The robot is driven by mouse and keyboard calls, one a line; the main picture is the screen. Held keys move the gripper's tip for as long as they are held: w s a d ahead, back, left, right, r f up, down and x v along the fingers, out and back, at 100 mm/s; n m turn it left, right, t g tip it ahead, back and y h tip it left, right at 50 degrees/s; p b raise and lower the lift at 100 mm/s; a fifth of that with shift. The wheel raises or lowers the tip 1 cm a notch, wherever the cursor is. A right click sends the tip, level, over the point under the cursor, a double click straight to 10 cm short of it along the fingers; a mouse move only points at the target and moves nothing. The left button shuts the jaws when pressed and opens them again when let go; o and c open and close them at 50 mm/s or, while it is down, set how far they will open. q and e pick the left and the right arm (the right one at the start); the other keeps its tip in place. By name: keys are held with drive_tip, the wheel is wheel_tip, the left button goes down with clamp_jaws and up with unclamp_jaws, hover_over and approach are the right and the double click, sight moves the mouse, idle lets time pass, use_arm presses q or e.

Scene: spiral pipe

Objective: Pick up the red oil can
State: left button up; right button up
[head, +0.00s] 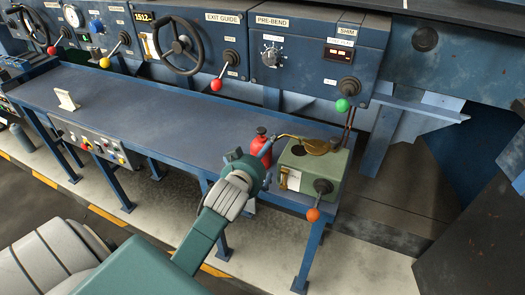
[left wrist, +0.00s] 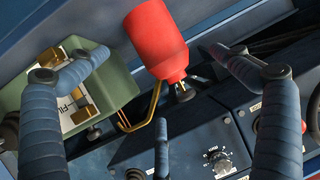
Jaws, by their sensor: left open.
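The can shows between the left and right fingers, and nothing is seen gripped. Whether a finger touches the can cannot be told. My right gripper is not recognisable in view.
The green box (head: 310,175) with a brass piece on top stands right beside the can, an orange-knobbed lever (head: 314,213) on its front. A blue control panel (head: 318,50) with levers rises behind. The blue bench (head: 150,105) is mostly clear left of the can.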

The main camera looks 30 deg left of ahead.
use_arm(q)
drive_tip(key=shift+w+a+f+p, duration=0.1)
drive_tip(key=shift+w+a+p, duration=0.15)
drive_tip(key=shift+w+p, duration=0.35)
drive_tip(key=p+x, duration=0.1)
drive_tip(key=x, duration=0.2)
drive_tip(key=shift+w+d, duration=0.1)
drive_tip(key=shift+w, duration=0.15)
drive_tip(key=shift+w+f, duration=0.3)
drive_tip(key=shift+s+r, duration=0.1)
drive_tip(key=c, duration=2.2)
